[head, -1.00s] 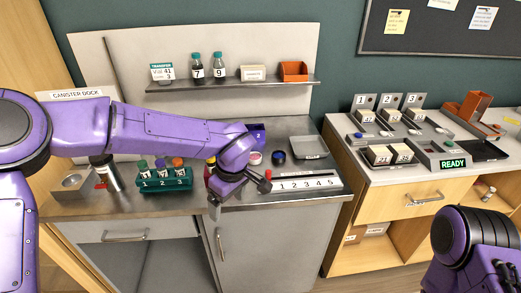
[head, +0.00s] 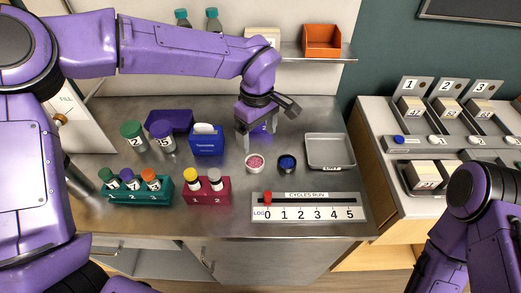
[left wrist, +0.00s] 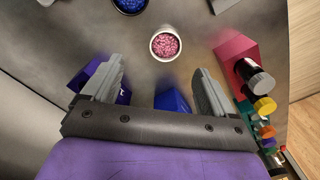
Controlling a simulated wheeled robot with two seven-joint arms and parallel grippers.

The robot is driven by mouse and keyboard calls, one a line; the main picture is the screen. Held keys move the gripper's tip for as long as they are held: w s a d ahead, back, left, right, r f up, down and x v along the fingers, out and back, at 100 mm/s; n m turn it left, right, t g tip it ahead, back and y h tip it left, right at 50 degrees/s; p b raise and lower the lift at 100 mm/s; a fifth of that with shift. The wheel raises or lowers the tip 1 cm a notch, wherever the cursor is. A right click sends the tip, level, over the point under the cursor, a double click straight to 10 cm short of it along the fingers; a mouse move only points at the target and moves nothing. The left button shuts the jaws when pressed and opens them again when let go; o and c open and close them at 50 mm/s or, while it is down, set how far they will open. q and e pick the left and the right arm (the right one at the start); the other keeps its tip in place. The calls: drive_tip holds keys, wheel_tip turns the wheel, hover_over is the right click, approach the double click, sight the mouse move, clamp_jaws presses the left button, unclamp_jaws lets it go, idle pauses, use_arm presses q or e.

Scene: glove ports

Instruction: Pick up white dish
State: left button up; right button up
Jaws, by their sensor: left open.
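The white dish (head: 255,168) is a small round white-rimmed cup holding pink pieces. It stands on the steel counter in the head view, and it also shows in the left wrist view (left wrist: 154,52). My left gripper (head: 257,138) is open and empty, behind and above the dish. In the left wrist view my left gripper (left wrist: 160,68) has its fingers spread, with the dish just beyond the tips, between them and apart from them. My right arm shows at the right edge of the head view, with its gripper out of view.
A dish of blue pieces (head: 287,163) stands right of the white dish, with a grey tray (head: 330,152) beyond. A blue box (head: 207,146) is to the left. A numbered strip (head: 310,213) and a red rack (head: 208,197) are nearer the front edge.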

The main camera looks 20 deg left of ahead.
sight(255, 165)
use_arm(q)
drive_tip(key=s+f, duration=0.2)
drive_tip(key=f, duration=0.1)
drive_tip(key=shift+s+f, duration=0.15)
drive_tip(key=shift+a+f+p, duration=0.1)
drive_tip(key=shift+f+p, duration=0.25)
drive_tip(key=shift+p, duration=0.15)
drive_tip(key=f, duration=0.1)
drive_tip(key=w+f, duration=0.1)
drive_tip(key=f, duration=0.1)
drive_tip(key=w+f+p, duration=0.1)
drive_tip(key=f, duration=0.1)
drive_tip(key=shift+a, duration=0.3)
drive_tip(key=shift+f, duration=0.15)
drive_tip(key=shift+s+r, duration=0.2)
drive_tip(key=shift+s, duration=0.2)
drive_tip(key=shift+c, duration=0.3)
drive_tip(key=shift+w+f, duration=0.1)
drive_tip(key=c, duration=1.1)
use_arm(e)
drive_tip(key=shift+s+r, duration=0.45)
drive_tip(key=shift+r, duration=0.15)
drive_tip(key=shift+s+r, duration=0.4)
drive_tip(key=shift+r, duration=0.2)
